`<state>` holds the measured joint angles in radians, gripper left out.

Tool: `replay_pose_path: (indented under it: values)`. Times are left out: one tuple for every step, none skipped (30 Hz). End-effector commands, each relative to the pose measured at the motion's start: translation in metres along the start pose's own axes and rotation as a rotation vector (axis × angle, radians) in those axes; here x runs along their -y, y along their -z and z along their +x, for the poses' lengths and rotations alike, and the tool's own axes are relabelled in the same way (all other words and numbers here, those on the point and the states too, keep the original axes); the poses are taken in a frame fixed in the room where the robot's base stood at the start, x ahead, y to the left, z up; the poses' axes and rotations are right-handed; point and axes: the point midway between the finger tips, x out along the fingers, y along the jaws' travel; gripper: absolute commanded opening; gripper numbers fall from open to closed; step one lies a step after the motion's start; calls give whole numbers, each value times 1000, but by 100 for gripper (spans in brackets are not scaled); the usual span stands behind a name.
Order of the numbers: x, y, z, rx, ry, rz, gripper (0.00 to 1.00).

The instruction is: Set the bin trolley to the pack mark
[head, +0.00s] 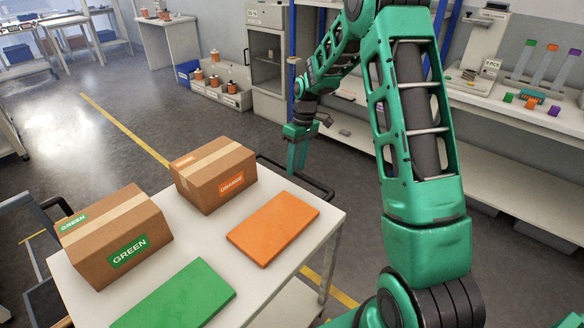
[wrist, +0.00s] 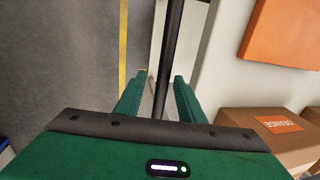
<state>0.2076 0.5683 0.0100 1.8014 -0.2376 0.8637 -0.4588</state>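The white-topped trolley (head: 205,243) stands in front of me in the head view, with a black bar handle (head: 318,187) along its far right side. My gripper (head: 297,160) points down at this handle. In the wrist view the black handle bar (wrist: 168,55) runs between the two green fingers of my gripper (wrist: 157,82), with gaps showing at its sides. The fingers are open around the bar. Yellow floor lines (head: 122,127) show beyond the trolley and beside it; I cannot tell which one is the pack mark.
The trolley carries a green-labelled carton (head: 115,235), an orange-labelled carton (head: 214,175), a green panel (head: 178,296) and an orange panel (head: 273,228). A dark cart (head: 40,297) is close on the left. A bench (head: 500,107) stands behind my arm. Floor beyond is open.

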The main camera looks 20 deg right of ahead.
Motion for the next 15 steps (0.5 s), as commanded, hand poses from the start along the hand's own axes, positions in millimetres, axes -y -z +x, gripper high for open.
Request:
replay_pose_path:
  values:
    - [0,1,-6,-3,-2,0,36]
    - [0,1,-10,-4,-2,-1,36]
    - [0,1,-16,-4,-2,-1,36]
    - [0,0,-21,-4,-2,-1,36]
    - [0,0,-26,-4,-3,-1,36]
    - [-1,0,-34,-4,-2,0,36]
    - [-1,0,-40,-5,-3,1,36]
    - [-1,0,-46,-4,-3,1,36]
    - [0,0,-54,-4,-3,1,36]
    - [0,0,-59,-3,-3,1,36]
    - [0,0,-64,-2,-2,1,36]
    - [0,0,-71,-3,-3,0,36]
    - [0,0,-76,-2,-2,0,36]
    - [0,-1,-80,-2,-2,0,36]
    - [0,-1,-85,-2,-2,0,36]
